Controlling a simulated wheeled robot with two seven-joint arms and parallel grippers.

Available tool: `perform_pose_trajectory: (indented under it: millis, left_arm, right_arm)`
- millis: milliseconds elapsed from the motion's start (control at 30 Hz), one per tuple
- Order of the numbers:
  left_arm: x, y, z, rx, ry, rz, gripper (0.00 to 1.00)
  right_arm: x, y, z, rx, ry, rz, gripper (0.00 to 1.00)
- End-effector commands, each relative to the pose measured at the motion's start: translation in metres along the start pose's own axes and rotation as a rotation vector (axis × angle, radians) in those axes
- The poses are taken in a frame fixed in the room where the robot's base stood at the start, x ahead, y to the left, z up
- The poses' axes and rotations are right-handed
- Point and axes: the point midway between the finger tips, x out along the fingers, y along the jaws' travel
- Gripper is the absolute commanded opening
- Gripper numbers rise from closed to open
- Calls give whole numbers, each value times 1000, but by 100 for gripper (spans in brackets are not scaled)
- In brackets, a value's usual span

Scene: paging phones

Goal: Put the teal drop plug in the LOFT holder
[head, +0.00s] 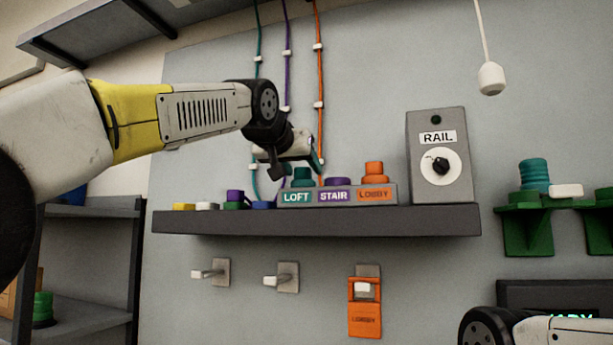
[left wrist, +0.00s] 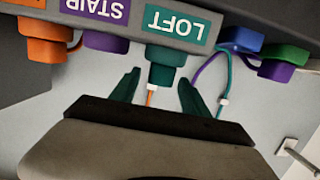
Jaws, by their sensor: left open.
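The teal drop plug (head: 303,174) stands upright on the LOFT holder (head: 295,197), the left section of the labelled block on the shelf. It looks seated there. In the left wrist view, which is upside down, the plug (left wrist: 161,75) lies between the two fingers of my left gripper (left wrist: 160,92), by the LOFT label (left wrist: 175,22). My left gripper (head: 293,168) is open around the plug, with gaps visible on both sides. The plug's lower end is hidden inside the holder. My right gripper is out of view; part of my right arm shows at lower right.
The STAIR section (head: 335,196) has a low purple piece, and the LOBBY section (head: 377,195) an orange plug (head: 374,170). A grey RAIL box (head: 439,157) stands to the right on the dark shelf (head: 320,222). Small coloured blocks (head: 235,199) lie left. Coloured cords run up the wall.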

Motion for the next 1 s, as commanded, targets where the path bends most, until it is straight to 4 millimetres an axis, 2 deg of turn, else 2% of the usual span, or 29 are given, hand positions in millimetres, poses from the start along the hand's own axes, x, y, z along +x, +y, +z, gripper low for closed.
perform_pose_trajectory:
  millis: [33,100,300,500,767,867,967,1000]
  left_arm:
    - [-14,0,0,0,2,-1,54]
    - [-29,0,0,0,2,0,54]
    - [-61,0,0,0,0,0,54]
    - [-74,0,1,0,-2,1,54]
    - [-74,-1,5,1,-9,-2,54]
    - [-72,-8,32,1,-59,-15,54]
    - [-70,-23,94,-9,-169,-40,54]
    - [-72,-30,128,-17,-226,-51,54]
  right_arm:
    - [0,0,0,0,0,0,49]
    - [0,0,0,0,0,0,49]
    - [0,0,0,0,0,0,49]
    - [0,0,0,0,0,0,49]
    - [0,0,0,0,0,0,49]
    - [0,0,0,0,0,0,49]
    - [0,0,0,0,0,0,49]
    - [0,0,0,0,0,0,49]
